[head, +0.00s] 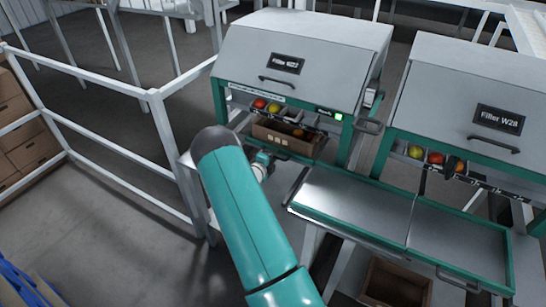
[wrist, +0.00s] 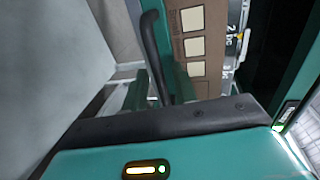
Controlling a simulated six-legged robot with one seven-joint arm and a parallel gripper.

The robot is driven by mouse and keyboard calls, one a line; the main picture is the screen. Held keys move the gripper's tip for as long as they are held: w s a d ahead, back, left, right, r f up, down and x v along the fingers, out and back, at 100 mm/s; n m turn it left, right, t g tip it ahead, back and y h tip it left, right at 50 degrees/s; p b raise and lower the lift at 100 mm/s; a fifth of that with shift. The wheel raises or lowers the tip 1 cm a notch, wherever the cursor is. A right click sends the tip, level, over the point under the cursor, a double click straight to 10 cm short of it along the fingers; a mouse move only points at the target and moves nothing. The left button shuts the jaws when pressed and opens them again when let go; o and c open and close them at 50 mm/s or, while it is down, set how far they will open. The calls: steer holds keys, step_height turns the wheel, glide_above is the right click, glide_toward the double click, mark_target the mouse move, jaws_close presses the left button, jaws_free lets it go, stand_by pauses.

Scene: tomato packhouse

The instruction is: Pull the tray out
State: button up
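A brown cardboard tray (head: 283,139) with pale squares on its front sits in the opening of the left filler (head: 300,50); round produce shows behind its front. In the wrist view the tray's front (wrist: 193,40) appears large, turned on its side. My gripper (head: 264,163) is at the tray's left front in the head view, partly hidden by my arm. In the wrist view a dark, curved bar stands beside the tray's face; I cannot tell whether the fingers are open or touching the tray.
Two metal shelves with green rims, left (head: 352,208) and right (head: 458,246), stand in front of the fillers. A second filler (head: 470,95) is at right. An open carton (head: 393,284) sits below. A white railing (head: 95,80) bounds the left; grey floor is open there.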

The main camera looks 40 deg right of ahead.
steer(key=shift+w+d, duration=0.1)
steer(key=shift+d, duration=0.25)
jaws_close()
steer(key=shift+a, duration=0.15)
steer(key=f+v, duration=0.2)
steer(key=v, duration=0.8)
steer(key=f+v, duration=0.2)
steer(key=v, duration=0.8)
steer(key=shift+a, duration=0.75)
steer(key=shift+r, duration=0.1)
jaws_free()
steer(key=shift+s, duration=0.2)
